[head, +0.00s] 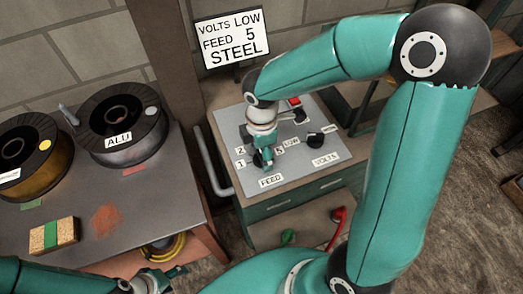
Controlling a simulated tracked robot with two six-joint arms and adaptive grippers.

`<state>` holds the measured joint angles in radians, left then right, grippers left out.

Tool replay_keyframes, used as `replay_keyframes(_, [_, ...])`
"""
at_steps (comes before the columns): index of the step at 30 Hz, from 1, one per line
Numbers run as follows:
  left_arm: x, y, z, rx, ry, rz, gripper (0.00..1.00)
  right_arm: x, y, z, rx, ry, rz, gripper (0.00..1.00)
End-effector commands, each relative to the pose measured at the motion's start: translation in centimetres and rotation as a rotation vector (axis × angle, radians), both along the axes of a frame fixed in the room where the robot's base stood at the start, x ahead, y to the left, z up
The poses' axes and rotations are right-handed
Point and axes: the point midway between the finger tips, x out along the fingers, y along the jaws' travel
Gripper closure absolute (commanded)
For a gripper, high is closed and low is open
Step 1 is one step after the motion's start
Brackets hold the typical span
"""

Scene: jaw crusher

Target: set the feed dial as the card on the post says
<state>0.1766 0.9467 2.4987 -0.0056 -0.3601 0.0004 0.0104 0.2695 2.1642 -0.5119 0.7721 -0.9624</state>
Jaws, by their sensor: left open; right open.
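The card (233,38) on the post reads VOLTS LOW, FEED 5, STEEL. The grey control panel (325,178) has labels FEED (271,181) and VOLTS (326,159), with small number tags around the feed dial. My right gripper (264,160) points down, open, right at the feed dial and hides most of it. I cannot tell whether its fingers touch the dial or where the pointer stands. The black volts dial (316,140) is to its right. My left gripper (162,281) is open and empty at the lower left, below the bench edge.
A bench (150,195) on the left carries an ALU wire spool (118,140), a copper-coloured spool (35,165) and a brush-like block (54,236). A red switch (295,101) is at the panel's back. Red (338,216) and green (288,237) connectors are below the panel.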

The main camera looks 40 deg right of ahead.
Motion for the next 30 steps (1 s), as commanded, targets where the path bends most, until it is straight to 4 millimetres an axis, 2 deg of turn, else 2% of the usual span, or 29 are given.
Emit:
replay_keyframes(6, [0.0, 0.0, 0.01, 0.0, 0.0, 0.0, 0.38, -0.01, -0.02, -0.04, 0.0, 0.0, 0.0, 0.27])
replay_keyframes(7, [0.0, 0.0, 0.01, 0.0, 0.0, 0.0, 0.38, -0.01, -0.02, -0.04, 0.0, 0.0, 0.0, 0.3])
replay_keyframes(17, [0.0, 0.0, 0.01, 0.0, 0.0, 0.0, 0.38, -0.02, -0.04, -0.01, 0.0, 0.0, -0.001, 0.85])
replay_keyframes(30, [0.0, 0.0, -0.51, 0.0, 0.0, 0.0, 0.38, 0.04, -0.05, -0.11, -0.001, -0.002, -0.075, 0.87])
